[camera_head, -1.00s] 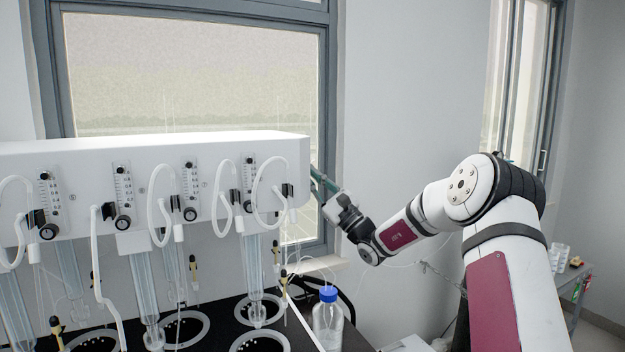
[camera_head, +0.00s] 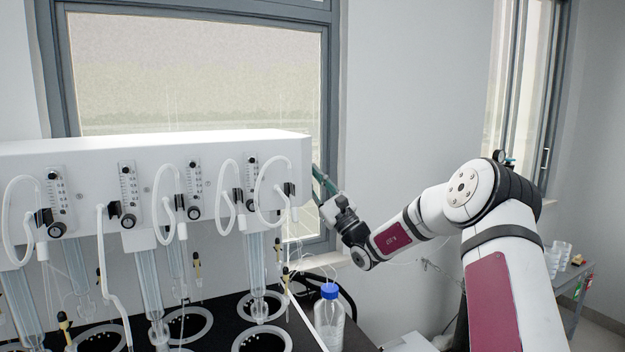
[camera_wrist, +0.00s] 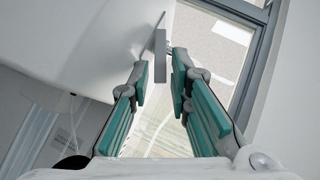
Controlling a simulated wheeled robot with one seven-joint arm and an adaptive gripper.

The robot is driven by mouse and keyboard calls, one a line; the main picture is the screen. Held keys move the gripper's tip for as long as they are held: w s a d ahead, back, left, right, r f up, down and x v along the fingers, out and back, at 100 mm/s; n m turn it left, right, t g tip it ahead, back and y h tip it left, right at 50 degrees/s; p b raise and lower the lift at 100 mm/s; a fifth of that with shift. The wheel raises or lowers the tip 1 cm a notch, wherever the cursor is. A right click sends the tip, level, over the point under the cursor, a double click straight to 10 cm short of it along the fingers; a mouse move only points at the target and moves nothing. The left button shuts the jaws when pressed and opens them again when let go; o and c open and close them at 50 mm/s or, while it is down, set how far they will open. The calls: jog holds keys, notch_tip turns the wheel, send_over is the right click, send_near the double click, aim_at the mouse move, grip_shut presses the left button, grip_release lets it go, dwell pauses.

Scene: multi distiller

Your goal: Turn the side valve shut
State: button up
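The side valve (camera_wrist: 161,52) shows in the wrist view as a thin grey handle on the side of the white distiller housing (camera_wrist: 85,40). My gripper (camera_wrist: 161,78) has two teal-padded fingers, which are apart. The lower end of the handle appears in the gap between the fingertips, with space visible on both sides. I cannot tell how deep it sits between them. In the head view my gripper (camera_head: 320,183) is at the right end of the distiller (camera_head: 230,150), which hides the valve and the fingertips.
Glass tubes, white hoses and flow meters (camera_head: 130,190) line the distiller's front. A blue-capped bottle (camera_head: 329,318) stands on the black top below my wrist. A window (camera_head: 195,70) is behind. A small cart (camera_head: 570,270) with cups stands at the far right.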

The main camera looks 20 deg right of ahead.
jog(key=v, duration=1.2)
jog(key=c, duration=0.3)
jog(key=shift+w+r+n, duration=0.15)
jog(key=shift+r+n, duration=0.05)
jog(key=shift+n, duration=0.2)
grip_shut()
jog(key=s+d+r+n+g+h+b, duration=0.1)
jog(key=d+r+n+g+h+b, duration=0.25)
jog(key=r+n+b, duration=0.3)
jog(key=s+d+r+n+g+h+b, duration=0.1)
jog(key=d+r+n+g+h+b, duration=0.15)
jog(key=r+n+g+b, duration=0.3)
jog(key=w+a+f+n+t+p, duration=0.1)
jog(key=w+a+p, duration=0.2)
jog(key=w+a, duration=0.3)
jog(key=shift+x, duration=1.9)
